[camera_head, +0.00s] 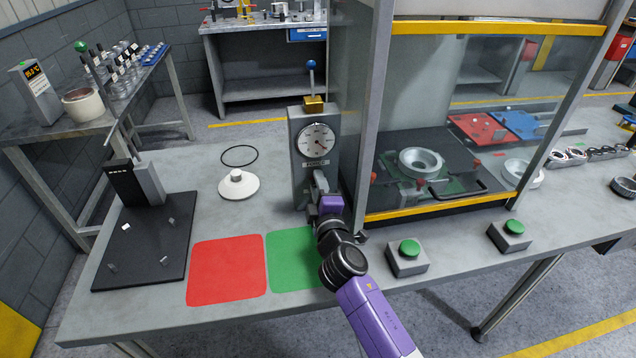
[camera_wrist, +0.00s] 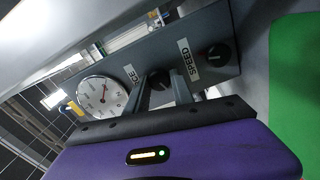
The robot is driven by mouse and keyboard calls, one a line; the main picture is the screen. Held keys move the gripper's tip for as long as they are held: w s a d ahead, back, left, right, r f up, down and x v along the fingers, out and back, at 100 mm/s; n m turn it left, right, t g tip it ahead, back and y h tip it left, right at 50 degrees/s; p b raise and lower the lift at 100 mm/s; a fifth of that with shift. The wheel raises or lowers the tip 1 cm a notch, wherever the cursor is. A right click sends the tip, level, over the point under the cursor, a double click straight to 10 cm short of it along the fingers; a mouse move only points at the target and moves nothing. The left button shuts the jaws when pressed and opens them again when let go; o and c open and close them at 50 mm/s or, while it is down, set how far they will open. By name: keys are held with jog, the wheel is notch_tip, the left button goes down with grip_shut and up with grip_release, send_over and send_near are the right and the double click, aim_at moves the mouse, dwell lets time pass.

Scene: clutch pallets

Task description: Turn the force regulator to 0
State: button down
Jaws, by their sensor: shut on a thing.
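The force regulator is a dark knob (camera_wrist: 158,79) on the grey panel of an upright press-like unit (camera_head: 298,165). It sits beside a label of which only "CE" shows in the wrist view. My gripper (camera_wrist: 161,86) has its two fingers shut on this knob, one finger on each side. In the head view my gripper (camera_head: 321,182) is at the front of the unit, below the dial, and hides the knob. A round white dial (camera_head: 315,138) with a red needle is above; it also shows in the wrist view (camera_wrist: 98,97). I cannot read its value.
A second dark knob (camera_wrist: 218,57), labelled SPEED, is close to my fingers. A glass-walled cabinet (camera_head: 450,110) stands right of the unit. Two green buttons (camera_head: 409,248) (camera_head: 513,227) are at the front. Red (camera_head: 227,270) and green (camera_head: 291,262) mats lie left.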

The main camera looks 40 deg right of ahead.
jog(key=n+p, duration=0.1)
jog(key=n, duration=0.4)
jog(key=shift+f, duration=0.15)
dwell(0.4)
jog(key=c, duration=1.1)
grip_release()
jog(key=b+v, duration=0.1)
jog(key=v, duration=0.7)
jog(key=shift+w, duration=0.1)
